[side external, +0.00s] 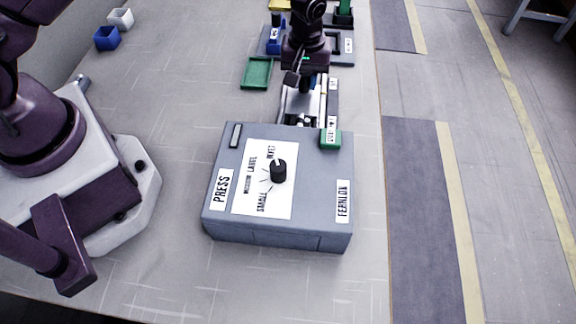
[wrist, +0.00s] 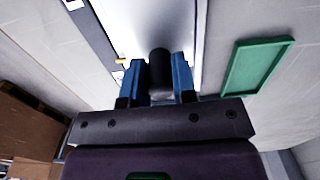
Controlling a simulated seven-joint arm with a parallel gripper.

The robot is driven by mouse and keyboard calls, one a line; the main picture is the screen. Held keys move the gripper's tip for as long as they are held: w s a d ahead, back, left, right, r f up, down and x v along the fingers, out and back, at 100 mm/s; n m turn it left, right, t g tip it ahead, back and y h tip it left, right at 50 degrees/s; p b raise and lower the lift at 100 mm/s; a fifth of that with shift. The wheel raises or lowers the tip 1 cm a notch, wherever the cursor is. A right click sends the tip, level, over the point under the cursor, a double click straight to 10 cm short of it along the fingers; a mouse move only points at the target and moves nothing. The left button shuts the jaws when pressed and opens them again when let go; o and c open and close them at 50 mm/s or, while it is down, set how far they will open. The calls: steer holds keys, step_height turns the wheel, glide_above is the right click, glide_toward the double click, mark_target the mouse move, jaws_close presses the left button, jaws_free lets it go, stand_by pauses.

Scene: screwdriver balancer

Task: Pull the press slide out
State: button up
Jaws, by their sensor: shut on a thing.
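The press (side external: 225,225) is a grey box with a black dial and a PRESS label in the side view. Its pale slide (side external: 292,103) extends from the far side of the box; in the wrist view a pale plate (wrist: 150,22) runs away from my gripper. My gripper (side external: 308,84) is over the slide's far end. In the wrist view, the blue fingers of my gripper (wrist: 159,75) are shut on a dark rounded handle (wrist: 160,62). The handle is hidden in the side view.
A green tray (side external: 257,73) lies left of the slide and also shows in the wrist view (wrist: 256,66). A grey fixture with blue and green parts (side external: 337,58) stands beyond my gripper. White (side external: 121,18) and blue (side external: 107,38) bins sit at the far left.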

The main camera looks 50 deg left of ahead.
steer(key=shift+w+a, duration=1.65)
steer(key=shift+w, duration=0.1)
steer(key=shift+a, duration=0.1)
steer(key=o, duration=1)
steer(key=shift+r, duration=0.1)
step_height(320, 180, up, 7)
steer(key=shift+s, duration=0.1)
